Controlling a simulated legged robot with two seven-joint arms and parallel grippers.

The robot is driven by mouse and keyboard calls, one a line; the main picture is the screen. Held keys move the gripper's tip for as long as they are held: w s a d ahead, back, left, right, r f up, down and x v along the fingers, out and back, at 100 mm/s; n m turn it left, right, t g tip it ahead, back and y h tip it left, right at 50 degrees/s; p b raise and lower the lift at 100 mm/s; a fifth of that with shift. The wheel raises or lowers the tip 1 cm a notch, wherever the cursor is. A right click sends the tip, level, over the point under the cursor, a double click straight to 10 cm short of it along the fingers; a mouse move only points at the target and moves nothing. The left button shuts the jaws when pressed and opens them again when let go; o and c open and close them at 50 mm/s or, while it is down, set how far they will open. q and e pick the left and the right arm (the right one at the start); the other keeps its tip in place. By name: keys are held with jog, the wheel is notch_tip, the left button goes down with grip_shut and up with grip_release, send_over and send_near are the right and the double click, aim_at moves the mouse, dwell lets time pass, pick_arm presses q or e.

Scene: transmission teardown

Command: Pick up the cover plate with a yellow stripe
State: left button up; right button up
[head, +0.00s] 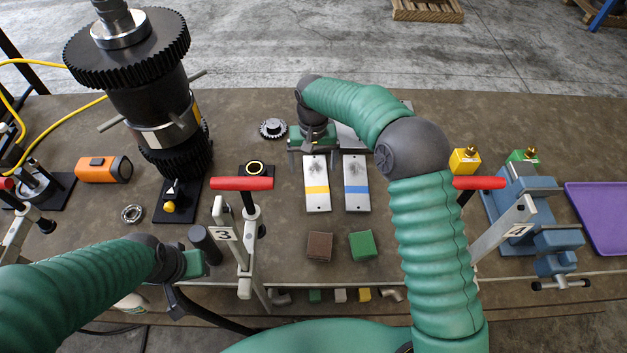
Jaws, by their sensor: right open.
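The cover plate with a yellow stripe (317,200) lies flat on the workbench in the middle of the head view. It is a pale metal plate with holes and a dark smudge near its far end. A like plate with a blue stripe (357,198) lies just to its right. My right gripper (307,157) is open at the far end of the yellow-striped plate. Its fingers point down, and I cannot tell whether they touch the plate. My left gripper (184,285) is low at the bench's front edge; its fingers are not clear.
A brown block (319,246) and a green block (361,245) lie nearer on the bench (290,225). Red-handled clamps stand left (242,184) and right (478,183). A tall black gear assembly (150,95) stands left. A blue vise (530,200) and purple tray (600,215) are right.

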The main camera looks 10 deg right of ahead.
aim_at(316, 179)
jog(key=f, duration=0.1)
jog(key=d+f, duration=0.1)
jog(key=shift+w+f, duration=0.3)
jog(key=shift+w, duration=0.1)
jog(key=f+p, duration=0.1)
jog(key=f, duration=0.1)
jog(key=f+p, duration=0.1)
jog(key=f, duration=0.1)
jog(key=shift+s+d+f, duration=0.2)
jog(key=shift+f, duration=0.05)
jog(key=shift+w+a+f, duration=0.15)
jog(key=shift+a, duration=0.2)
jog(key=shift+c, duration=1.9)
jog(key=shift+d, duration=0.35)
jog(key=c, duration=1.4)
pick_arm(q)
jog(key=shift+w+d+r, duration=0.15)
jog(key=shift+d+r, duration=0.05)
jog(key=shift+r, duration=0.4)
jog(key=shift+w+d+r, duration=0.15)
jog(key=shift+d+r, duration=0.05)
jog(key=shift+r, duration=0.35)
pick_arm(e)
jog(key=shift+a, duration=0.2)
grip_shut()
